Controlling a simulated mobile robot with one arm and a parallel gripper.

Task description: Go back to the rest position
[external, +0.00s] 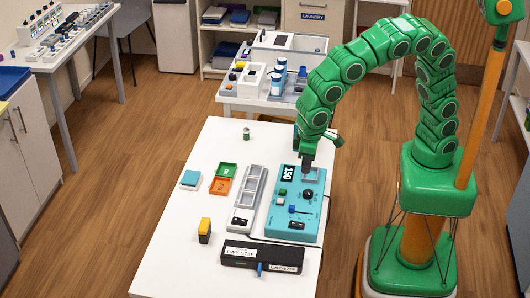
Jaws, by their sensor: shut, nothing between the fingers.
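My green segmented arm arches over from the right, and my gripper (306,172) points down at the far end of the teal control panel (283,222) on the white table (185,252). The gripper is shut with nothing seen in it. Its tips are at or just above the panel's grey square; I cannot tell whether they touch. The panel has a dark display reading 150, a green button, a black knob, a blue slider and a dark switch. The panel's far right corner is partly hidden by my gripper.
Left of the panel are a grey tray strip (248,199), green (225,171) and orange (221,186) trays, and a teal-topped block (190,179). A black labelled box (262,257), yellow-black block (204,230) and small can (246,134) stand apart. A cluttered second table (232,101) stands behind.

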